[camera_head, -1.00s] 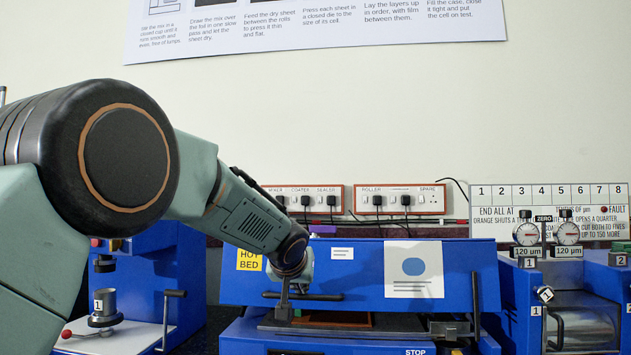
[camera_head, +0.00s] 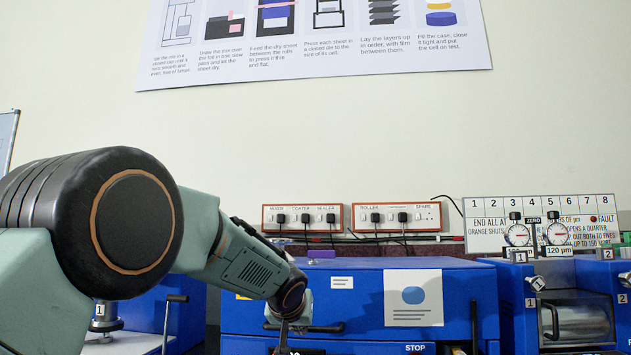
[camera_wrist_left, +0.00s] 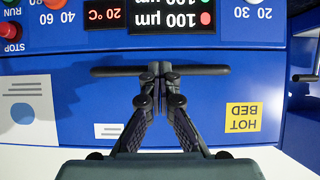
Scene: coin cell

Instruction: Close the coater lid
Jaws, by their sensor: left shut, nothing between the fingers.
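The coater is the blue machine in the middle of the head view. Its blue lid (camera_head: 355,297) is down, its front face upright just above the control panel, and no gap shows between them. In the wrist view the lid (camera_wrist_left: 215,100) appears upside down with the yellow HOT BED label. The dark lid handle bar (camera_head: 328,328) runs along its lower edge and also shows in the wrist view (camera_wrist_left: 205,70). My left gripper (camera_wrist_left: 160,72) is shut and empty, fingertips together at the handle's middle; contact is unclear. In the head view the left gripper (camera_head: 284,335) is partly cut off. My right gripper is not in view.
The coater's red STOP button (camera_wrist_left: 15,30) and displays lie just beyond the handle. A blue roller machine with dial gauges (camera_head: 517,235) stands at right. Another blue machine (camera_head: 150,305) stands at left, partly behind my arm. Sockets with plugs (camera_head: 303,216) are on the wall.

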